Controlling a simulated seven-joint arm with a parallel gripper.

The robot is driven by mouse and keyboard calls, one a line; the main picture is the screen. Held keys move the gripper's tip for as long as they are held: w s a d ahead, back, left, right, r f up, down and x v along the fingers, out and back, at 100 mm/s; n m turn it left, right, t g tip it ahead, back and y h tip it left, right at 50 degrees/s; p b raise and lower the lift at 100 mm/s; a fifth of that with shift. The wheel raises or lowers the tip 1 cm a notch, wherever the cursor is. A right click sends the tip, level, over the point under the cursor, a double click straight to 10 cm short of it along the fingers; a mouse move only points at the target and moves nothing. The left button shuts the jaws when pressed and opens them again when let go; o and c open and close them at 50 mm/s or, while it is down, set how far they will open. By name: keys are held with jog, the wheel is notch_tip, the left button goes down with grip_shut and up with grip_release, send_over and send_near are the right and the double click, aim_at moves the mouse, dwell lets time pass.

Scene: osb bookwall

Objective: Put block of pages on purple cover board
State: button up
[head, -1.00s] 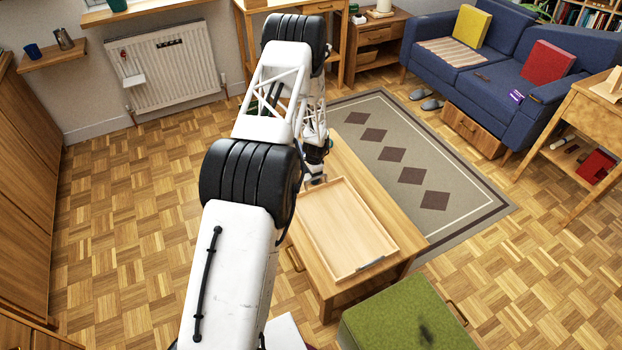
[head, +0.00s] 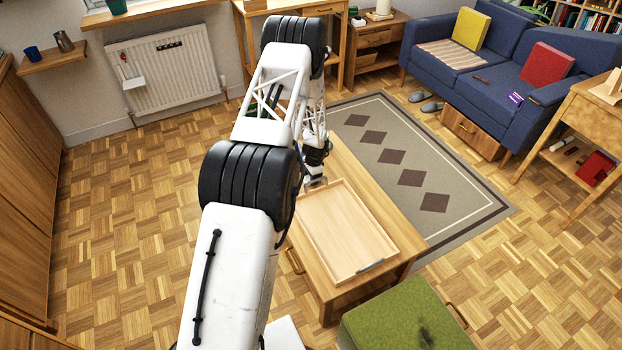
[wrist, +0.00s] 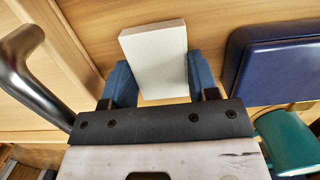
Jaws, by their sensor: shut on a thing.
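In the wrist view, a white block of pages (wrist: 155,52) sits between the blue fingers of my gripper (wrist: 161,82). My gripper is shut on it, with a finger against each side. Wood-coloured surface shows behind the block, and I cannot tell how far it is from that surface. I cannot make out a purple cover board with certainty. A small purple item (head: 516,97) lies on the blue sofa, too small to identify.
The wrist view shows a dark blue box-like thing (wrist: 275,60) and a teal mug (wrist: 290,140) at right, and a curved grey metal thing (wrist: 30,85) at left. A green stool (head: 405,318) stands in front.

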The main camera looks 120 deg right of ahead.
notch_tip(320, 180, up, 10)
jog(key=shift+f, duration=0.2)
dwell(0.5)
jog(key=shift+d, duration=0.1)
dwell(1.0)
